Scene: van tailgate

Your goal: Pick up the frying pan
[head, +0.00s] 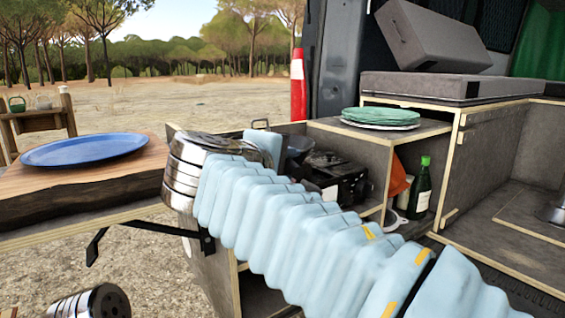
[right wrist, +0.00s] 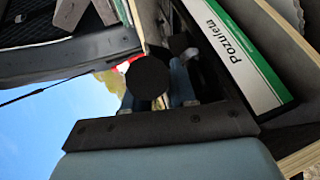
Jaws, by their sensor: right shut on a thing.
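My right arm in its light blue sleeve crosses the head view to the open box at the van's tail. In the right wrist view my right gripper (right wrist: 157,92) has its blue fingers closed on the black round end of a thing that looks like the frying pan's handle (right wrist: 148,76). The rest of the pan is hard to make out there. In the head view a dark rounded thing (head: 299,146) just beyond my right wrist may be part of the pan; the gripper's fingers are hidden. My left gripper is out of view.
A stove-like black unit (head: 338,172) sits in the box, beside a shelf with green plates (head: 380,117) and a green bottle (head: 420,188). A blue plate (head: 83,150) lies on a wooden board at left. A white-and-green labelled panel (right wrist: 238,58) is close to my right gripper.

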